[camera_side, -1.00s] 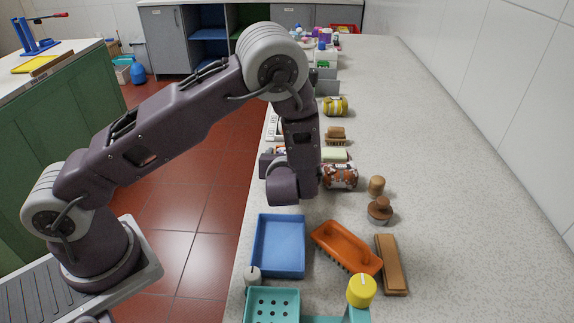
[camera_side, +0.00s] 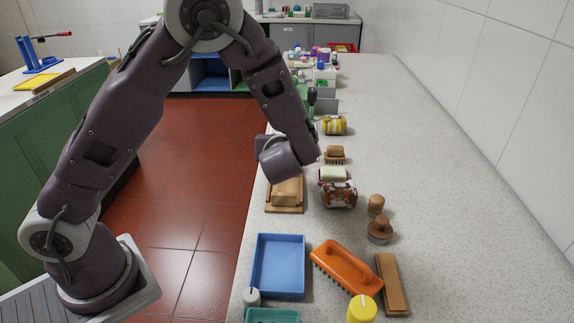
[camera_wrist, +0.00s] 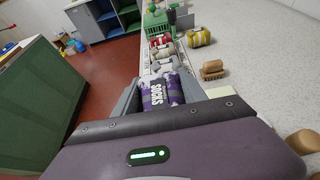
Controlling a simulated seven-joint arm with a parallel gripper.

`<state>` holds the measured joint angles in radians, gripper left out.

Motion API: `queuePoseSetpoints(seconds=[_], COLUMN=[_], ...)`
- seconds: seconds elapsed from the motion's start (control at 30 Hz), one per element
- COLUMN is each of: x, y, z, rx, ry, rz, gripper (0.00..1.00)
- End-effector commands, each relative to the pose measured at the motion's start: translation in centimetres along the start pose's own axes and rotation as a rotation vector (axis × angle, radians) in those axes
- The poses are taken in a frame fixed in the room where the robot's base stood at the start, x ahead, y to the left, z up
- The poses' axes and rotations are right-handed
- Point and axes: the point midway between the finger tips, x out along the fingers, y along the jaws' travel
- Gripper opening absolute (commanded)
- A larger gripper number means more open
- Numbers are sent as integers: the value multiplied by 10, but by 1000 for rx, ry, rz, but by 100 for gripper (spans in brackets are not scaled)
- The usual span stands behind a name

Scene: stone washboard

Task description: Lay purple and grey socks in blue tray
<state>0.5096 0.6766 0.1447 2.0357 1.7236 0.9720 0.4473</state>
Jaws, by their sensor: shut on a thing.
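My gripper (camera_wrist: 160,90) is shut on the purple and grey socks (camera_wrist: 163,93), a rolled bundle marked with white lettering, shown between the two fingers in the wrist view. In the side view, my wrist (camera_side: 286,159) is raised over the counter's left part, and its fingers and the held socks are hidden behind it. The blue tray (camera_side: 278,267) lies flat and empty on the counter, nearer the side camera than my gripper and well apart from it.
An orange brush (camera_side: 344,267) and a wooden brush (camera_side: 391,284) lie right of the tray. A wooden block on a board (camera_side: 285,193) lies between tray and wrist. Brown patterned (camera_side: 339,196) and yellow (camera_side: 333,125) bundles stand farther back. The counter's right side is clear.

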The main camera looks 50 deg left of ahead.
Motion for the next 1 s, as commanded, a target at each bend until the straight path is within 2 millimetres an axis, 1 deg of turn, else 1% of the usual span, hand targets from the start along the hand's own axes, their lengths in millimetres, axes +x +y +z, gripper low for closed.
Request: queuePoseSetpoints(seconds=[0.03, 0.1, 0.2, 0.3, 0.37, 0.47, 0.57, 0.6, 0.67, 0.7, 0.8, 0.9, 1.0], x=[-7, -14, -23, -29, -33, -48, -72, -83, -103, -116, -146, -168, -180], y=[-1, 0, 0, -1, -3, -12, -22, -24, -24, -23, -14, -4, 3], z=[18, 37, 57, 68, 67, 46, 7, -10, -37, -53, -87, -108, -118], rx=[-11, -11, -7, -4, -1, 4, 5, 3, -1, -5, -12, -18, -23], ry=[-4, -4, -3, -2, 0, 3, 4, 3, 3, 3, 2, 1, 1], rz=[-3, -2, -1, 0, 0, 5, 16, 23, 32, 39, 54, 61, 63], gripper=[3, 3, 3, 3, 3, 3, 3, 3, 3, 3, 3, 3, 3])
